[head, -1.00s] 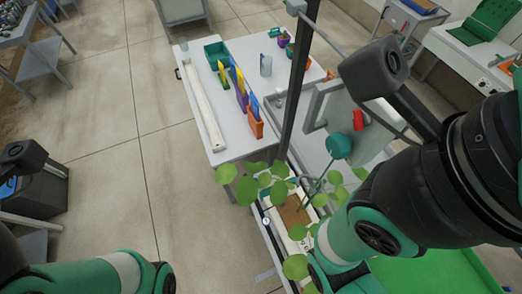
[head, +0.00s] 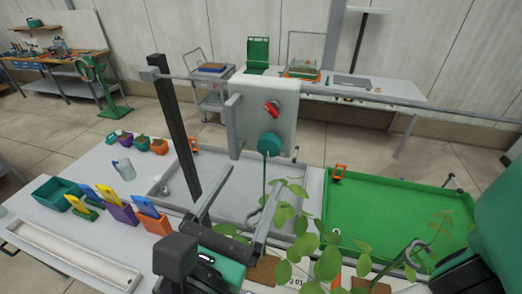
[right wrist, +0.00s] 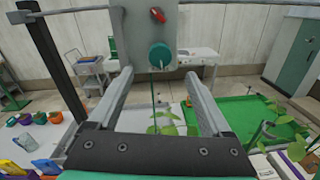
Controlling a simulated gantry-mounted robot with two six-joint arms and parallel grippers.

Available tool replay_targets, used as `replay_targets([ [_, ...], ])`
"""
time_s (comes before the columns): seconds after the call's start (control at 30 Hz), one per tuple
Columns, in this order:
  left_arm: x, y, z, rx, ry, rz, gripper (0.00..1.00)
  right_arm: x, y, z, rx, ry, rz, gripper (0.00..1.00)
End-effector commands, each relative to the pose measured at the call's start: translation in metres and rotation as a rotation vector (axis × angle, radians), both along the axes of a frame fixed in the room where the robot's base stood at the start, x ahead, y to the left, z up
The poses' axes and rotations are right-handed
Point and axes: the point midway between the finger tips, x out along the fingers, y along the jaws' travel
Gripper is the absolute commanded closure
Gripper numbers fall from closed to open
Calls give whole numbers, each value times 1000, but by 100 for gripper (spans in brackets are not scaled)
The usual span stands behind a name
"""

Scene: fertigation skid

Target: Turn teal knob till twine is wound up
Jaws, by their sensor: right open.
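The teal knob (head: 270,143) is on the front of an upright pale grey panel (head: 255,105), below a red switch-like piece (head: 272,108). A thin green twine (head: 265,180) hangs from the knob down toward the leafy plant (head: 305,240). My right gripper (head: 260,174) is open, with its fingers pointing up toward the panel. In the right wrist view, the knob (right wrist: 160,55) and twine (right wrist: 153,95) show between the spread fingers, beyond the fingertips. The gripper is apart from the knob, holding nothing. My left gripper is not in view.
The panel hangs beside a dark post (head: 178,125) and a horizontal rail (head: 400,97). A green tray (head: 400,215) lies at right, a grey tray (head: 240,170) behind the gripper. Colourful bins (head: 120,212) and a clear jug (head: 123,168) stand at left. Plant leaves are near the right finger.

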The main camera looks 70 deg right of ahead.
Motion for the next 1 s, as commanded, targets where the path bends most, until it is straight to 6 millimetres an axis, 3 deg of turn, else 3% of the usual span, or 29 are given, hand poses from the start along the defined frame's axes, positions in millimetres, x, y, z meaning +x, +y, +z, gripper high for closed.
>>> replay_targets([
  [0.2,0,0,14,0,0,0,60,-2,-51,3,-1,1,-6,17],
  [0.33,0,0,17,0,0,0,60,-2,-73,2,0,1,-4,17],
  [0.5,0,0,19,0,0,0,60,-3,-85,1,-2,0,-2,17],
  [0.73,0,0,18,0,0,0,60,-2,-86,0,-1,0,-1,17],
  [1.0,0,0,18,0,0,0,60,-2,-86,0,-1,1,-1,66],
])
